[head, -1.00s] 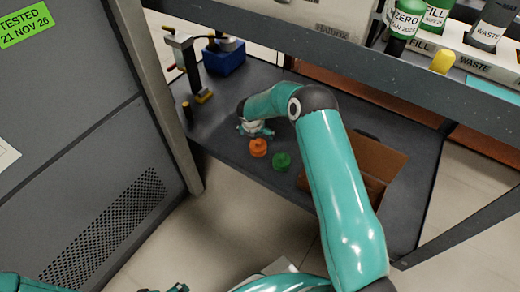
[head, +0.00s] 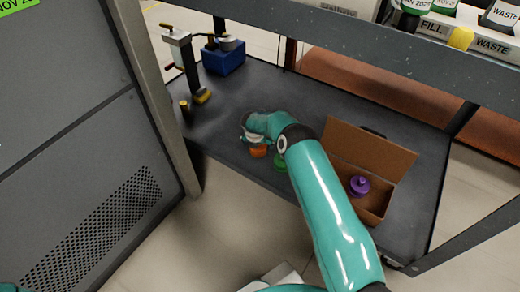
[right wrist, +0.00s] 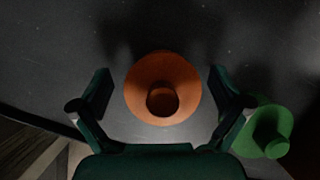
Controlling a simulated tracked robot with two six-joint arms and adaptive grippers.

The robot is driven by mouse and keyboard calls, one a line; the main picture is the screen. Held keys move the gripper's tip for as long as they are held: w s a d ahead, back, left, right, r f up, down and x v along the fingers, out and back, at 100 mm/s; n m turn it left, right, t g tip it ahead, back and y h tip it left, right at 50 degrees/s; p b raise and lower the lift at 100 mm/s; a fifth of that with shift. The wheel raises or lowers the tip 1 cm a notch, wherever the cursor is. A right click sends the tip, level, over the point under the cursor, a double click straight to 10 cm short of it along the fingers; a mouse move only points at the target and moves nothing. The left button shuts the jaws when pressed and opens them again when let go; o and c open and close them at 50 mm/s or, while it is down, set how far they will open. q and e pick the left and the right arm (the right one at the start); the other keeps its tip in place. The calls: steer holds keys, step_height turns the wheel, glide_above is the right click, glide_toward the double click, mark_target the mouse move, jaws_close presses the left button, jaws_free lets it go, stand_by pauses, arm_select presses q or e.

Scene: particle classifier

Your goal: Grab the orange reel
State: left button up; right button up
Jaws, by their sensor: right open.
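The orange reel (head: 259,152) lies on the dark lower shelf in the head view, partly hidden under my right gripper (head: 252,138). In the right wrist view the orange reel (right wrist: 135,88) shows from above, between the two spread fingers of my right gripper (right wrist: 160,80). A gap shows on each side, and neither finger appears to touch it. My right gripper is open and empty. My left gripper is not in view.
A green reel (head: 279,163) lies just right of the orange one, near the right finger in the wrist view (right wrist: 268,130). A cardboard box (head: 340,148) holds a purple reel (head: 359,185). A blue box (head: 224,60) and a stand (head: 187,65) are at the back left.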

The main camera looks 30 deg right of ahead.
steer(key=shift+f, duration=0.15)
steer(key=c, duration=1.2)
steer(key=shift+c, duration=0.5)
